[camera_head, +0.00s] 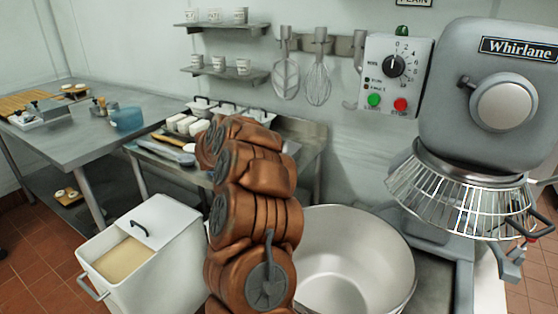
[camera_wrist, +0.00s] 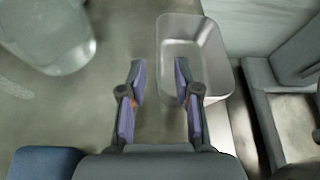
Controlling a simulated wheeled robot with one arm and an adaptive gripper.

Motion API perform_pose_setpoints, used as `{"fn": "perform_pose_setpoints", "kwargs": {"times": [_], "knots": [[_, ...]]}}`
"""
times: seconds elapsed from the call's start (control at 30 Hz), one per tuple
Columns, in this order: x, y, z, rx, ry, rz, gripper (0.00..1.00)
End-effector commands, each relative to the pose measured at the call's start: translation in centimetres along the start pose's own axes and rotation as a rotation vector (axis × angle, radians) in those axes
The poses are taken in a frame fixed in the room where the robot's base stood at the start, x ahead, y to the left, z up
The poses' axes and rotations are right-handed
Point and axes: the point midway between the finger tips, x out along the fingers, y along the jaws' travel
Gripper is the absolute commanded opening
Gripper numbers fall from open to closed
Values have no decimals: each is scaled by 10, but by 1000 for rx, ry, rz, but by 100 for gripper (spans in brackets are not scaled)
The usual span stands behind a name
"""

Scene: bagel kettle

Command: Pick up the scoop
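No thing is clear enough for me to name it the scoop for certain. A light blue, scoop-like vessel (camera_head: 128,118) lies near the right edge of the left steel table (camera_head: 75,145). A flat grey-blue tool (camera_head: 166,151) lies on the back counter; I cannot tell what it is. My gripper (camera_wrist: 159,75) is open and empty in the wrist view, above a grey surface. Its right finger is by a rectangular metal pan (camera_wrist: 222,82); I cannot tell whether they touch. In the head view my gripper is hidden behind my arm.
A white bin (camera_head: 165,258) with tan contents stands on the left floor. A large mixing bowl (camera_head: 385,245) and a mixer (camera_head: 470,75) stand on the right. A translucent vessel (camera_wrist: 55,40) and a dark blue object (camera_wrist: 45,165) are left in the wrist view.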

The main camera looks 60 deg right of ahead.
Motion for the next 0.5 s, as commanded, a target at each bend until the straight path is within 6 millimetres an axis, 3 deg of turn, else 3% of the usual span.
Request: {"fn": "perform_pose_setpoints", "kwargs": {"times": [0.27, 0.5], "knots": [[10, -1, 2, 0, -2, -3, 32], [31, 1, 2, -3, 1, -2, 32]]}}
